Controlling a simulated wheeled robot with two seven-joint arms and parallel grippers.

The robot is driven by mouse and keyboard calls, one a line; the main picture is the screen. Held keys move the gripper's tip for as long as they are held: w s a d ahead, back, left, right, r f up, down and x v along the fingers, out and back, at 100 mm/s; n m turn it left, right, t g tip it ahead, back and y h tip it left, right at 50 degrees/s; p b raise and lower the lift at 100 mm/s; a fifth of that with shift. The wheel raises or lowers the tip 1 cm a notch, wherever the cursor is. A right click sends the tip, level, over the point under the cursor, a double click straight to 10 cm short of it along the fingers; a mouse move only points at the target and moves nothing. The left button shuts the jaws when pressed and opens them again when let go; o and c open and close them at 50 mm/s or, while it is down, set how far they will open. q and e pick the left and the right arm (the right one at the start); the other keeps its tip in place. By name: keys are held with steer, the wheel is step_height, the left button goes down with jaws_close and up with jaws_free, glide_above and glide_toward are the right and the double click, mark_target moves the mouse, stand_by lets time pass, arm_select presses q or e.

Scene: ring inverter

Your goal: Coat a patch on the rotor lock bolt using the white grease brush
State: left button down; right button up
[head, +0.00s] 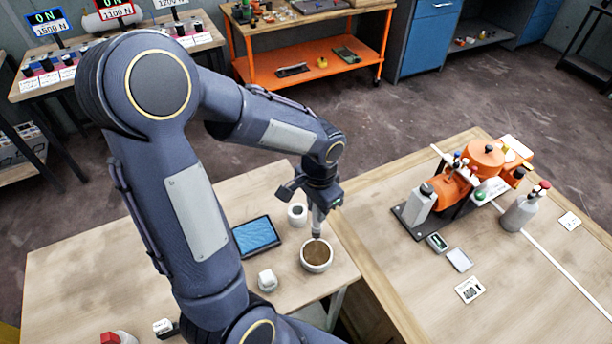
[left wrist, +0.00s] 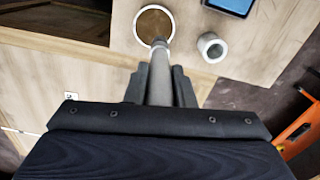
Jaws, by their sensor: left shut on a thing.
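My left gripper (head: 318,204) is shut on a grey-handled brush (head: 317,224) and points down over the left table. The brush's lower end reaches into or just above a white bowl (head: 303,262) with brown contents; I cannot tell whether it touches them. The left wrist view shows the brush handle (left wrist: 160,82) between the fingers (left wrist: 160,88), with its far end at the rim of the bowl (left wrist: 138,38). The orange machine (head: 486,157) stands on the right table. I cannot make out which part of it is the rotor lock bolt. My right gripper is not in view.
A white cup (head: 297,213), a tablet (head: 256,237) and a small white container (head: 267,280) stand near the bowl. On the right table, a grey bottle (head: 518,214) and a white canister (head: 420,205) flank the machine. A gap separates the tables.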

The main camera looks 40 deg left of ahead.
arm_select(q)
steer(key=shift+s+d, duration=0.4)
steer(key=shift+d, duration=0.05)
step_height(320, 180, down, 6)
steer(key=b, duration=0.4)
steer(key=shift+b, duration=0.3)
steer(key=shift+s+f+b, duration=0.1)
steer(key=shift+f+b, duration=0.5)
stand_by(1.5)
step_height(320, 180, up, 7)
steer(key=p, duration=0.5)
steer(key=shift+p, duration=0.35)
stand_by(0.8)
